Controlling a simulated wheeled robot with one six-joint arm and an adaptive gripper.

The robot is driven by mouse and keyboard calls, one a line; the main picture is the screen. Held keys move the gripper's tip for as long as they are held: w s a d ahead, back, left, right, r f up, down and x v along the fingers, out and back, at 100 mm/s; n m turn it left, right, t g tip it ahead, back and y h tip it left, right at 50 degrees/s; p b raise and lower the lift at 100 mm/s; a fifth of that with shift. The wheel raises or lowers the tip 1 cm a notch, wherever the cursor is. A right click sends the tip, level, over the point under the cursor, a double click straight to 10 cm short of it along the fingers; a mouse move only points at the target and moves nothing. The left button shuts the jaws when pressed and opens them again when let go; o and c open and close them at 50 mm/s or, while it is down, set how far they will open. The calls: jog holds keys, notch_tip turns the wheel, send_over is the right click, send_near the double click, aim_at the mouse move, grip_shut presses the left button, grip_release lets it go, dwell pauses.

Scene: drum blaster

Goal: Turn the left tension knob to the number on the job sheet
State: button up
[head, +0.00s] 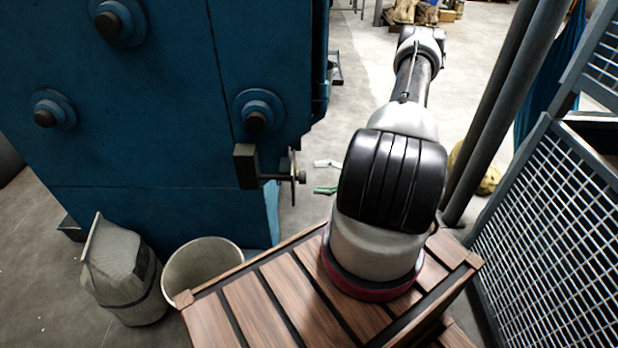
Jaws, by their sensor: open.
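A large blue machine (150,160) fills the left of the head view. Round bosses with dark centres show on its face, one of them at the lower right (257,112). A dark block (246,166) with a short shaft and a thin upright disc (293,178) sticks out at its right edge. I cannot tell whether any of these is the left tension knob. I see no job sheet and no readable number. My arm reaches away from me to the right of the machine. My gripper is not visible.
A pale bucket (204,268) and a grey sack (122,272) stand on the floor by the machine. A metal mesh cage (545,235) and dark posts (505,110) stand close on the right. Open concrete floor lies beyond my arm.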

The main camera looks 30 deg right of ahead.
jog(key=v, duration=0.7)
jog(key=shift+s+d, duration=0.2)
jog(key=shift+d, duration=0.1)
